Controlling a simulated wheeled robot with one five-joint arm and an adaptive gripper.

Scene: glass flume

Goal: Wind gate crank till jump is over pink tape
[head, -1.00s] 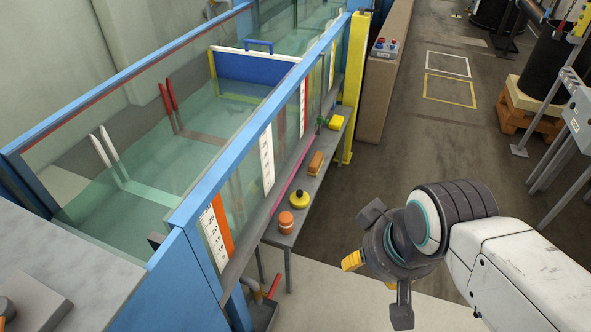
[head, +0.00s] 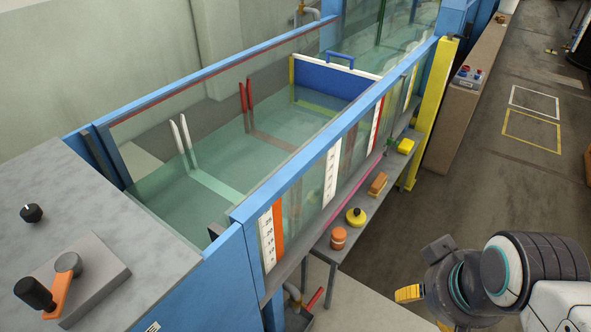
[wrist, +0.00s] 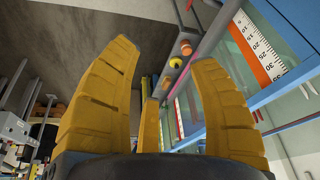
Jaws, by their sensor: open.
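The crank (head: 62,292) is at the lower left of the head view, on a grey block on the bench top. It has an orange arm, a black knob at its near left end and a grey hub. A thin pink strip (head: 347,203), perhaps the pink tape, runs along the flume's lower outside edge. The water in the flume (head: 205,205) looks smooth; I cannot make out a jump. My gripper (head: 426,308) is at the lower right, far from the crank. In the wrist view my gripper (wrist: 165,54) has its yellow fingers spread with nothing between them.
A blue panel (head: 335,82) stands across the flume. A shelf beside the flume holds an orange jar (head: 338,238), a yellow round item (head: 356,217), a brown block (head: 378,184) and a yellow item (head: 406,146). A small black dial (head: 31,213) is on the bench.

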